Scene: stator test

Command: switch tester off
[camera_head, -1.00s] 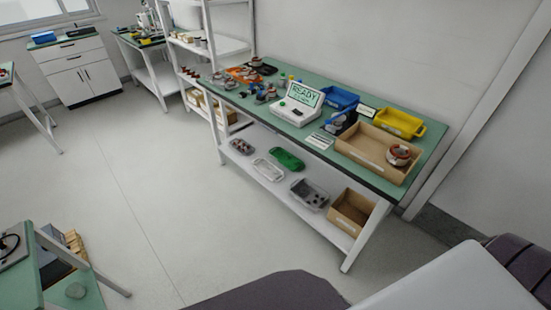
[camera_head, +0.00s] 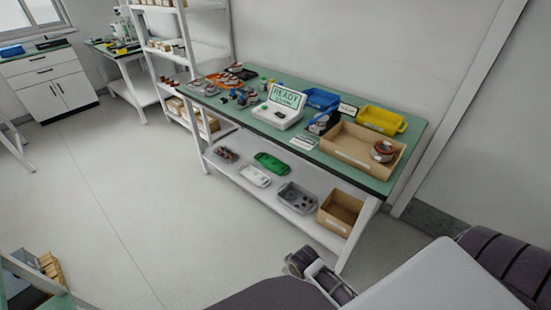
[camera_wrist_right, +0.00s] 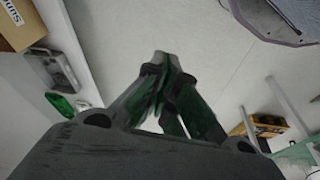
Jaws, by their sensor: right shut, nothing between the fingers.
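The tester (camera_head: 277,112) is a white box with a raised screen reading "READY" in green. It stands on the green-topped bench (camera_head: 345,168), near its middle. In the right wrist view my right gripper (camera_wrist_right: 165,62) is shut and empty, with its fingertips together over the pale floor. In the head view, part of my arm shows at the bottom, in front of the bench and well away from the tester. The tester's switch is too small to make out. My left gripper is not in view.
A cardboard tray (camera_head: 340,152) holding a copper-wound stator (camera_head: 383,151) sits right of the tester. Blue (camera_head: 322,98) and yellow (camera_head: 381,120) bins stand behind. Stators and small parts lie to the left. The lower shelf holds trays and a box (camera_head: 340,212). The floor in front is clear.

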